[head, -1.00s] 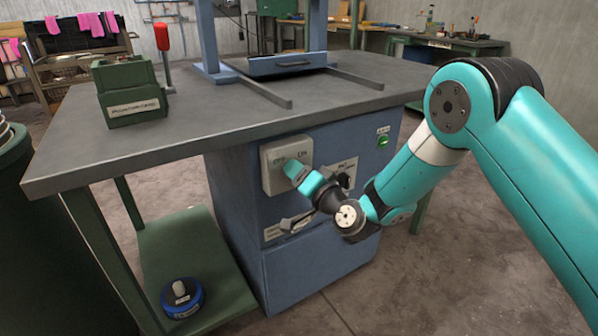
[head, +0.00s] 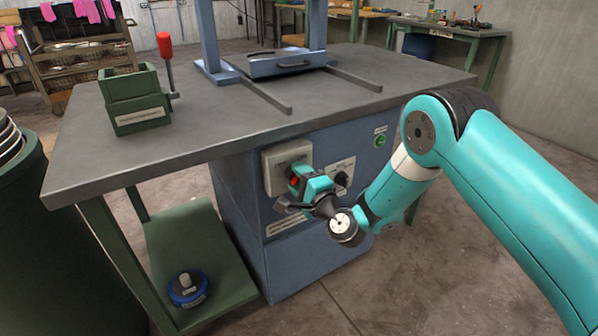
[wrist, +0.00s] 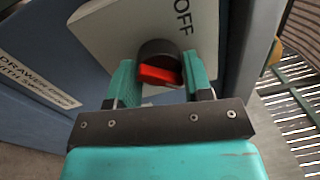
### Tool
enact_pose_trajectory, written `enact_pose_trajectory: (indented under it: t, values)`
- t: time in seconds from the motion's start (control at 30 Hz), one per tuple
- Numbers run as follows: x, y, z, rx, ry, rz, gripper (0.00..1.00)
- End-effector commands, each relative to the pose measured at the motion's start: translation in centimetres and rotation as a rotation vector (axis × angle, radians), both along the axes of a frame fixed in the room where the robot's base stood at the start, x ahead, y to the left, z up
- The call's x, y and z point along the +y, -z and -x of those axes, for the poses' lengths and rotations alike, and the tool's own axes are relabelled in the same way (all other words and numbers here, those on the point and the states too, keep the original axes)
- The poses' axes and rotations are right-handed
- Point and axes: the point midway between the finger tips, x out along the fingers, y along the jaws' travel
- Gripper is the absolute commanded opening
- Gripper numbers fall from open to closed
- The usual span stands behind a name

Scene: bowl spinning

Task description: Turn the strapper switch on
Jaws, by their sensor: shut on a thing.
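The strapper switch is a red knob (wrist: 160,75) on a dark round base, on a pale plate (wrist: 105,30) with "OFF" printed on it. In the head view the red knob (head: 294,181) shows at my fingers, on the blue cabinet front under the tabletop. My gripper (wrist: 161,80) has one teal finger on each side of the knob and is shut on it. In the head view my gripper (head: 300,181) hides part of the plate. The "ON" mark cannot be read now.
The grey tabletop (head: 220,120) overhangs the cabinet. A second dial (head: 343,178) is just right of my gripper, with a green button (head: 380,141) above it. A green box (head: 135,100) stands on the tabletop. A blue roll (head: 188,289) lies on the lower shelf.

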Motion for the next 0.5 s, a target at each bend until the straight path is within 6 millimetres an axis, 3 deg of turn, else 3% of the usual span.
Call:
enact_pose_trajectory:
  t: [0.5]
  values:
    - [-0.06,0.26,0.06,0.048,0.001,-0.064,0.23]
